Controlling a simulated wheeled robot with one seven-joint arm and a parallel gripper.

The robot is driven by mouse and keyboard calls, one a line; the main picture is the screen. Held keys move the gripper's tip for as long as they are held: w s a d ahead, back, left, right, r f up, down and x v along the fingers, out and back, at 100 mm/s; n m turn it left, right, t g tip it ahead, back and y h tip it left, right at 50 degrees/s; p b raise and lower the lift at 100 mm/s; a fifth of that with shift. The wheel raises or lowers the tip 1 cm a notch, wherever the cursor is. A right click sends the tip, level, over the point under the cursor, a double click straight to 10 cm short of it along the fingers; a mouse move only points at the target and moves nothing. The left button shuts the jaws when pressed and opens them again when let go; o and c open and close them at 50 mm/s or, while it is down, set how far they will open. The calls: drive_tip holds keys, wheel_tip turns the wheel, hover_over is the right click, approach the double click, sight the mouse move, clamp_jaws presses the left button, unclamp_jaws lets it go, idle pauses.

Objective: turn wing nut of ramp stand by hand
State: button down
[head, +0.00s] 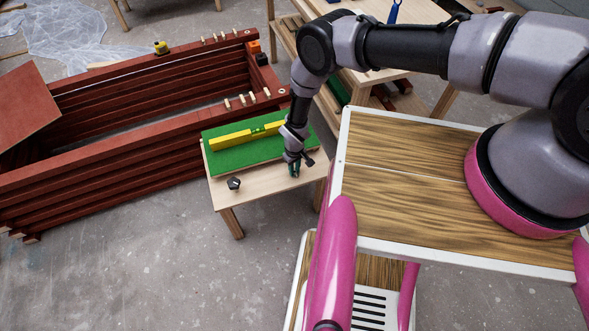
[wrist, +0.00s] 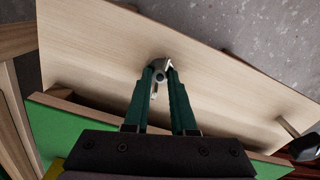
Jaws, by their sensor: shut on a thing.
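The ramp stand is a low wooden table (head: 262,190) with a green board (head: 223,160) tilted on top; its pale wood also fills the wrist view (wrist: 100,45). A small silvery wing nut (wrist: 161,63) with a dark centre shows in the wrist view at the middle of the wood. My gripper (head: 294,170) points down at the stand's near right part. In the wrist view its green fingers (wrist: 161,75) are closed on the wing nut. The nut is hidden by the gripper in the head view.
A yellow level (head: 230,139) lies on the green board. A black knob (head: 233,183) sits on the stand's near left. Stacked dark red battens (head: 120,150) stand behind and left. A wooden workbench (head: 425,14) is at the back. Bare floor (head: 150,270) lies in front.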

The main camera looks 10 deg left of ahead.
sight(295, 172)
drive_tip(key=c, duration=0.7)
unclamp_jaws()
drive_tip(key=shift+c, duration=0.2)
drive_tip(key=shift+r, duration=0.1)
wheel_tip(295, 172, up, 11)
drive_tip(key=shift+f, duration=0.2)
drive_tip(key=shift+w, duration=0.1)
